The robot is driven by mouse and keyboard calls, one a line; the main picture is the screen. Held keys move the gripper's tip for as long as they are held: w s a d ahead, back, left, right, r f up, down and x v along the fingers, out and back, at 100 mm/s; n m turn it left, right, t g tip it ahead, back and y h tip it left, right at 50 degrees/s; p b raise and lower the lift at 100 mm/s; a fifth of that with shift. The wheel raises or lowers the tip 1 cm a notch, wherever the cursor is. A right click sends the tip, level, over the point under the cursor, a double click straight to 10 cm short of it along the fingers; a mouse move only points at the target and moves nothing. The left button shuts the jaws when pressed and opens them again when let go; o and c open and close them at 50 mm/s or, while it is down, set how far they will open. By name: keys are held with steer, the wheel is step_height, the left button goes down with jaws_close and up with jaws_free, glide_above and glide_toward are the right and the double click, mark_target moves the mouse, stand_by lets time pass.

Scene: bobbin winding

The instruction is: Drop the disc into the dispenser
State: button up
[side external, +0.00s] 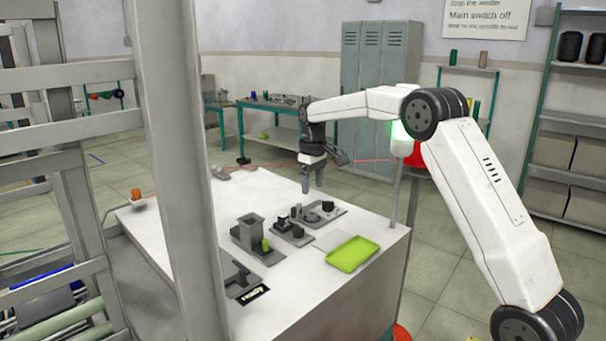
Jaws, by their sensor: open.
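My gripper (312,187) points down above the back part of the white table. Its jaws are open with nothing visible between them, and it is apart from the fixtures below. A small dark round piece (327,206), which may be the disc, sits on the rear grey plate, in front and to the right of my gripper.
A lime-green tray (353,254) lies at the right of the white table (300,297). A middle plate carries black blocks (283,224). A dark fixture (241,280) is at the front left. A grey post (176,170) hides part of the table.

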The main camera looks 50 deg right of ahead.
mark_target(312, 213)
steer(key=shift+f, duration=3.65)
steer(key=c, duration=0.8)
steer(key=shift+r, duration=0.1)
steer(key=shift+r, duration=0.1)
steer(key=shift+r, duration=2.4)
steer(key=w+a+r, duration=0.1)
steer(key=a+r, duration=0.1)
steer(key=a, duration=0.4)
steer(key=w+a+r, duration=0.1)
steer(key=a+r, duration=0.1)
steer(key=a, duration=0.4)
steer(key=w+a+r, duration=0.1)
steer(key=a+r, duration=0.1)
steer(key=a, duration=0.4)
steer(key=shift+w+a+r, duration=0.15)
steer(key=shift+w+r, duration=0.15)
steer(key=shift+r, duration=0.05)
